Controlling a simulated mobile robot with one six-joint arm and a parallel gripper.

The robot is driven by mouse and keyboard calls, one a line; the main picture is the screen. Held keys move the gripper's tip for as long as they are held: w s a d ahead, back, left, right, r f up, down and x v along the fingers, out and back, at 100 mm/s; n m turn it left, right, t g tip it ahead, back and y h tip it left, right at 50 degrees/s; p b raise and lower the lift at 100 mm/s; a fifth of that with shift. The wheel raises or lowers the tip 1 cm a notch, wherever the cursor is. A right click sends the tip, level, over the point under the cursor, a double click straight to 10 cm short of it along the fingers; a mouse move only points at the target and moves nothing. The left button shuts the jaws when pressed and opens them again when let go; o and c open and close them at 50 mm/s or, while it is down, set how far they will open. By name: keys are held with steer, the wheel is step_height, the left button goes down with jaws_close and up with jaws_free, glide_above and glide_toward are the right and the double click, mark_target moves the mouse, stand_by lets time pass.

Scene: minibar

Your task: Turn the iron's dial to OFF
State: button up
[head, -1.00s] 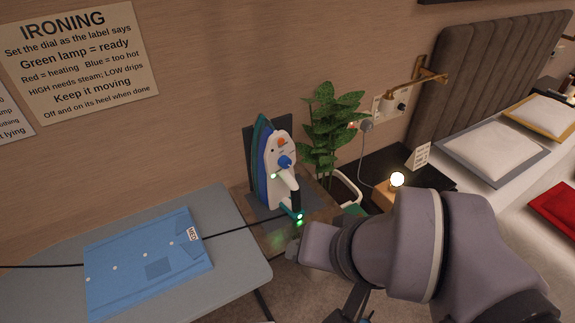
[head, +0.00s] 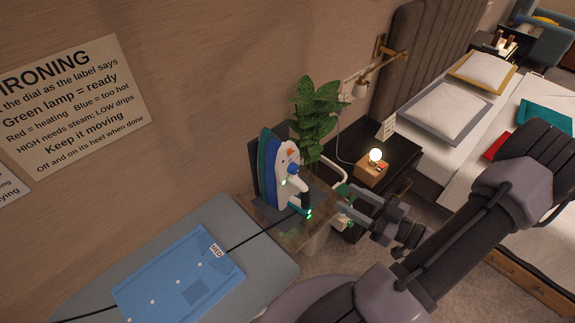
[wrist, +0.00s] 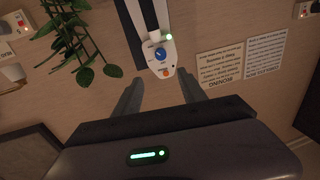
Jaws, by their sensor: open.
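The dial's setting is too small to read. My gripper (head: 341,201) is open and empty, to the right of the iron and apart from it. It also shows in the wrist view (wrist: 160,85).
The ironing board (head: 262,252) with a folded blue shirt (head: 180,275) is at lower left. A plant (head: 316,110) stands behind the iron. A bedside table with a lit lamp (head: 375,156) is at right. An ironing sign (head: 75,105) hangs on the wall.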

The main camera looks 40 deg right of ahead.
mark_target(297, 170)
steer(key=b+x, duration=0.2)
steer(key=x, duration=1.3)
steer(key=shift+w, duration=0.15)
steer(key=shift+a, duration=0.1)
jaws_close()
